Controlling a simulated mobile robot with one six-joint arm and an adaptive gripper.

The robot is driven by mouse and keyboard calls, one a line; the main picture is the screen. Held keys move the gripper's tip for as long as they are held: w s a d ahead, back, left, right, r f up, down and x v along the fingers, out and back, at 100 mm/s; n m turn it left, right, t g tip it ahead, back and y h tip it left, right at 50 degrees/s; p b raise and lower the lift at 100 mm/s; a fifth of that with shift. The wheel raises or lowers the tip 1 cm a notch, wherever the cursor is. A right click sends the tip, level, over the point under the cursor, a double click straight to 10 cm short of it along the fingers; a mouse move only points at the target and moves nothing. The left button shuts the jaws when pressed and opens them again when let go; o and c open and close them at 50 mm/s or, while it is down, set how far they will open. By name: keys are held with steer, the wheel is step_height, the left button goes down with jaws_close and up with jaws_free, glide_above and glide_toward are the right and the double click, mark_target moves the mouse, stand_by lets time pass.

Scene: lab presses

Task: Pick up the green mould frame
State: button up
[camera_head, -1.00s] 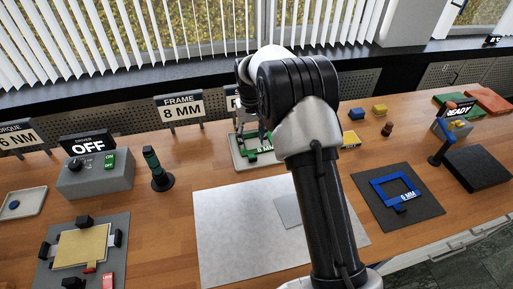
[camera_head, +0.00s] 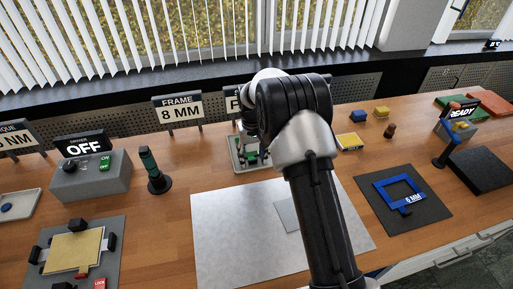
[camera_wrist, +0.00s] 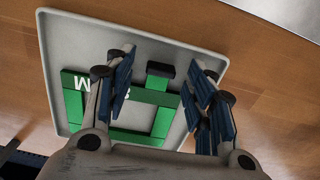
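The green mould frame (camera_wrist: 158,120) lies flat in a pale tray (camera_wrist: 52,45) in the wrist view. It is a square outline with white lettering on one side and a dark-topped tab (camera_wrist: 160,70). My gripper (camera_wrist: 160,72) is open, with blue-padded fingers on either side of the tab, apart from it and holding nothing. In the head view the tray (camera_head: 238,165) stands behind the pale sheet, and my arm and gripper (camera_head: 252,152) hide most of the green frame.
A blue frame (camera_head: 413,199) marked 6 MM lies on a dark mat (camera_head: 430,207) at right. A grey driver box (camera_head: 92,178) and a dark-green upright tool (camera_head: 153,168) stand left. A "FRAME 8 MM" sign (camera_head: 180,112) stands behind. The pale sheet (camera_head: 225,235) is largely clear.

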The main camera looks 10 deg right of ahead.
jaws_close()
stand_by(0.4)
steer(key=shift+r, duration=0.1)
step_height(320, 180, up, 20)
steer(key=p, duration=0.6)
